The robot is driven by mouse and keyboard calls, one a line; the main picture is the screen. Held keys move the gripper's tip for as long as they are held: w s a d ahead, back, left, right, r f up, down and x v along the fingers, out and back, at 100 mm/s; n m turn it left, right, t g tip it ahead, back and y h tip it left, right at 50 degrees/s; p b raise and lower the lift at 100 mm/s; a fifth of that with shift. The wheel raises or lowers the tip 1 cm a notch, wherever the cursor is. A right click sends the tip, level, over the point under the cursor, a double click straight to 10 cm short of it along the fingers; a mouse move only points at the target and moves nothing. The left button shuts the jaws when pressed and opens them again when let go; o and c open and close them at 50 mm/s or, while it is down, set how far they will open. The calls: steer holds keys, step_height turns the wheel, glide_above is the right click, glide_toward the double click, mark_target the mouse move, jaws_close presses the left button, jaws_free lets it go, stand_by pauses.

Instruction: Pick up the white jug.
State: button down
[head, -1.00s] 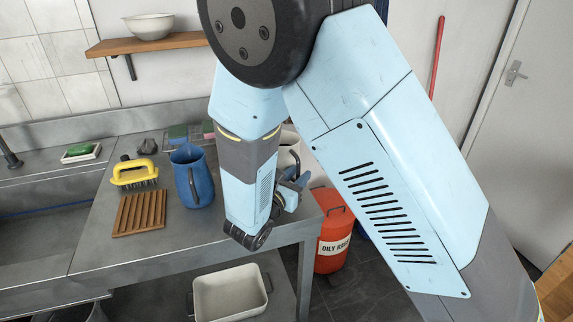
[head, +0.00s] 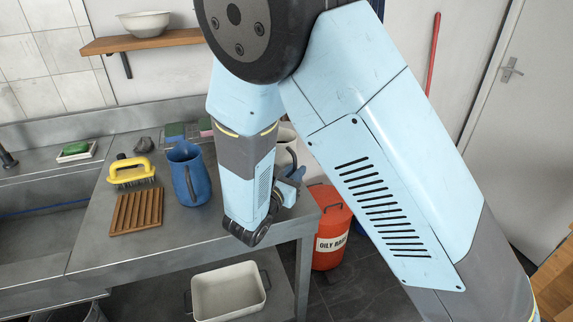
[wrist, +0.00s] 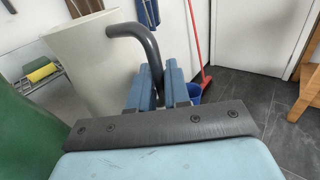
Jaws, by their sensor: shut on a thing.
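The white jug (head: 285,139) stands at the right end of the steel bench in the head view, mostly hidden behind my arm. In the wrist view its pale body (wrist: 95,58) fills the upper left, with a dark curved handle (wrist: 148,52) on its right side. My gripper (wrist: 158,92) has its two blue fingers shut on that handle, one on each side. In the head view my gripper (head: 288,187) shows only partly beside the jug. I cannot see the jug's base, so I cannot tell whether it touches the bench.
A blue jug (head: 188,176), yellow brush (head: 132,171) and wooden rack (head: 137,211) are left of my arm. A red oily-rags bin (head: 331,228) stands beyond the bench's right end. A white tub (head: 229,294) is below. A large green object (wrist: 28,130) is close at left.

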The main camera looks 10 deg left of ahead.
mark_target(295, 156)
steer(key=shift+r, duration=5.05)
steer(key=c, duration=1.7)
jaws_free()
jaws_close()
